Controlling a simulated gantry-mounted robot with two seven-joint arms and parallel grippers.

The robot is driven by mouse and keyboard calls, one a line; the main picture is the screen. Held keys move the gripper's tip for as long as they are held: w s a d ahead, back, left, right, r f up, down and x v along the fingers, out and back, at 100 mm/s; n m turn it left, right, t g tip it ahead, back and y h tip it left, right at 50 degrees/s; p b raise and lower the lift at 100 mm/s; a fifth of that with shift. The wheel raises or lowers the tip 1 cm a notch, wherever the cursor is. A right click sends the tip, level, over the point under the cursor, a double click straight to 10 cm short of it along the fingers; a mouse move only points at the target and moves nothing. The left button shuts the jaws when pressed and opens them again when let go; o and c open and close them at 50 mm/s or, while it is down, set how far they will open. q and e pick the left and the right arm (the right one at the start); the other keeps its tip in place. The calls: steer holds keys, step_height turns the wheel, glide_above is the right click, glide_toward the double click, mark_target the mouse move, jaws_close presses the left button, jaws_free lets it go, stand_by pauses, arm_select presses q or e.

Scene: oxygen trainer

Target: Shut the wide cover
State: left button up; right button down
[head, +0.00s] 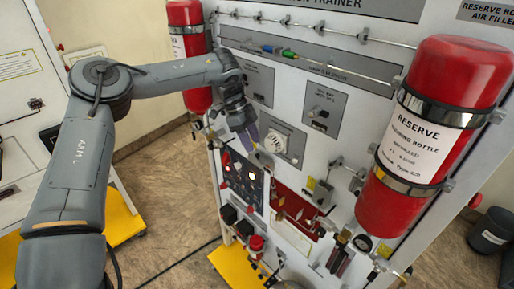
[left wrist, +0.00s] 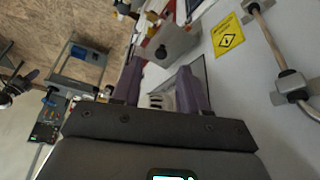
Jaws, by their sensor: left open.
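My left gripper (head: 248,136) reaches in front of the trainer panel, beside a round white vented fitting (head: 275,142). Its purple fingers are apart and empty in the left wrist view (left wrist: 158,76), with a white ribbed part (left wrist: 155,100) showing between them. A wide red plate (head: 296,208), which may be the wide cover, is on the lower panel, below and right of the gripper and apart from it. I cannot tell for sure how far it is swung open. My right gripper is not in view.
Red bottles stand at the panel's left (head: 187,50) and right (head: 430,135). Small valves and pipes stick out around the lower panel. A dark switch panel (head: 240,180) with lit lamps is left of the red plate. A yellow sticker (left wrist: 228,37) is on the panel.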

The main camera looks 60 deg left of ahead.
mark_target(255, 158)
arm_select(q)
steer(key=shift+x, duration=1.85)
jaws_close()
